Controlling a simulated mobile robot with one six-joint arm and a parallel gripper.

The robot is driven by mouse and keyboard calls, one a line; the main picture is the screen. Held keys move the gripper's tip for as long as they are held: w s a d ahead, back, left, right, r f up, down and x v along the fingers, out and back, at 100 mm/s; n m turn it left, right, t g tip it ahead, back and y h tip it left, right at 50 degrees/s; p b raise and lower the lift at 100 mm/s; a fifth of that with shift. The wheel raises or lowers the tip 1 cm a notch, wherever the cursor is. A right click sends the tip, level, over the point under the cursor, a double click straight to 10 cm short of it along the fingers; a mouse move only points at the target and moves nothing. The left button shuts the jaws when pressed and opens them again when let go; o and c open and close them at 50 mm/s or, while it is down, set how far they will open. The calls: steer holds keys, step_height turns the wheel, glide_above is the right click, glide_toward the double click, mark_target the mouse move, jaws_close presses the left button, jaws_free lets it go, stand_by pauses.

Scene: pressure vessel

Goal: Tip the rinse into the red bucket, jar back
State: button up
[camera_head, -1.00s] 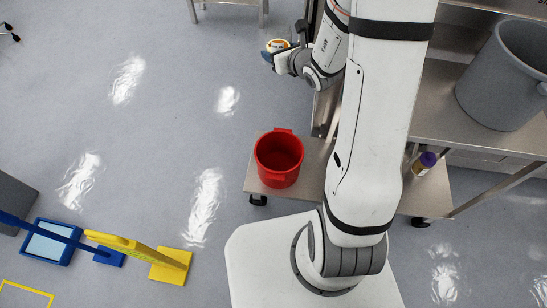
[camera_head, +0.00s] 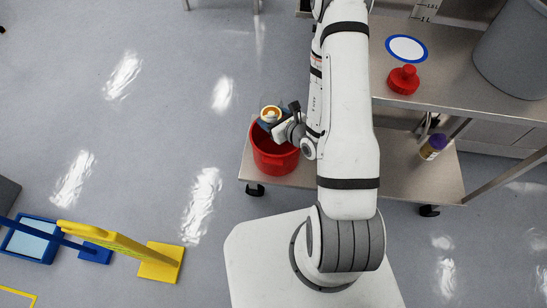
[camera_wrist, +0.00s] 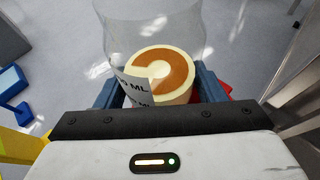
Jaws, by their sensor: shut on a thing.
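My gripper (camera_head: 272,122) is shut on a clear jar (camera_head: 270,113), seen from above in the head view over the far rim of the red bucket (camera_head: 273,160). In the wrist view, the jar (camera_wrist: 158,60) sits between my blue fingers (camera_wrist: 158,92). It has a white label marked "ML" and shows a cream and orange-brown pattern inside. No clear tilt of the jar shows, and no liquid is seen leaving it. The bucket stands on the low shelf, its inside partly hidden by my gripper and jar.
A white disc with a blue ring (camera_head: 406,48) and a red stoppered piece (camera_head: 404,80) lie on the steel table (camera_head: 455,95). A big grey bin (camera_head: 515,55) stands there too. A purple-capped bottle (camera_head: 433,147) is below.

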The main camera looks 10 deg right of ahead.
steer(key=b, duration=0.3)
glide_above(275, 157)
step_height(275, 157, down, 10)
steer(key=r, duration=0.1)
steer(key=shift+f, duration=0.4)
steer(key=shift+r, duration=0.1)
